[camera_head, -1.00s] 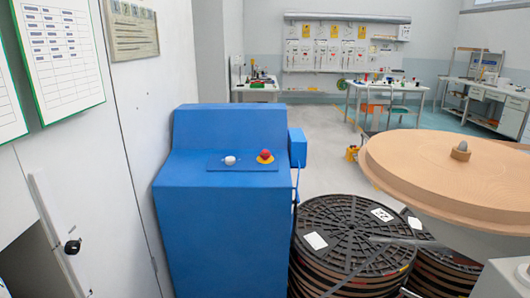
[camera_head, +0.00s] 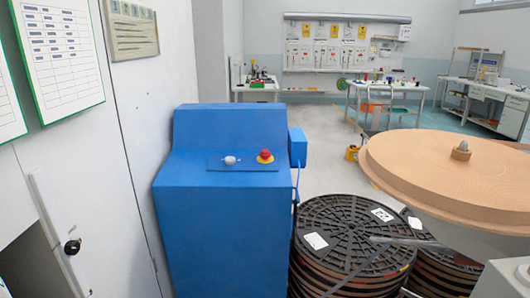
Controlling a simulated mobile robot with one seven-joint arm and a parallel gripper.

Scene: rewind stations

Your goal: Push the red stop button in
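The red stop button (camera_head: 265,154) is a round red knob on a yellow base. Nothing covers the red button in this view. Whether it is pressed in cannot be told at this size. My gripper is not in view.
Stacked dark reels (camera_head: 350,235) stand right of the cabinet. A large wooden disc (camera_head: 450,165) is at the right. A wall with posted sheets (camera_head: 62,55) closes the left side. Open floor (camera_head: 325,135) lies behind, with workbenches (camera_head: 385,85) at the back.

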